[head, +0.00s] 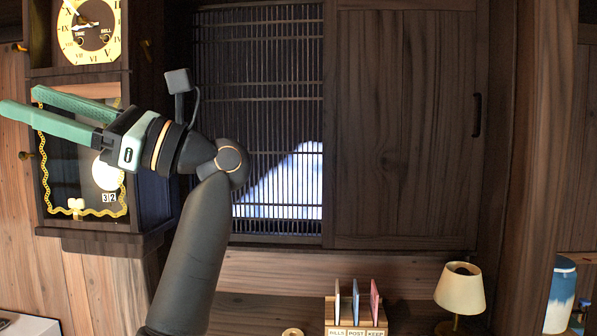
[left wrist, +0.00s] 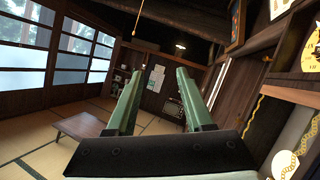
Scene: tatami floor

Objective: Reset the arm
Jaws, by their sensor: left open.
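My left arm (head: 197,245) rises from the bottom of the head view and bends left at its wrist. My left gripper (head: 22,102) has long green fingers that point left, in front of the wall clock. The fingers are apart with nothing between them. The left wrist view also shows the open left gripper (left wrist: 156,92), its two green fingers reaching out over the room. My right gripper is not in view.
A dark wall clock (head: 150,200) hangs close behind the left gripper. A slatted cabinet door (head: 260,100) stands behind the arm. A letter holder (head: 356,331) and a lamp (head: 460,288) stand below right. A low table (left wrist: 80,126) stands on the tatami floor.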

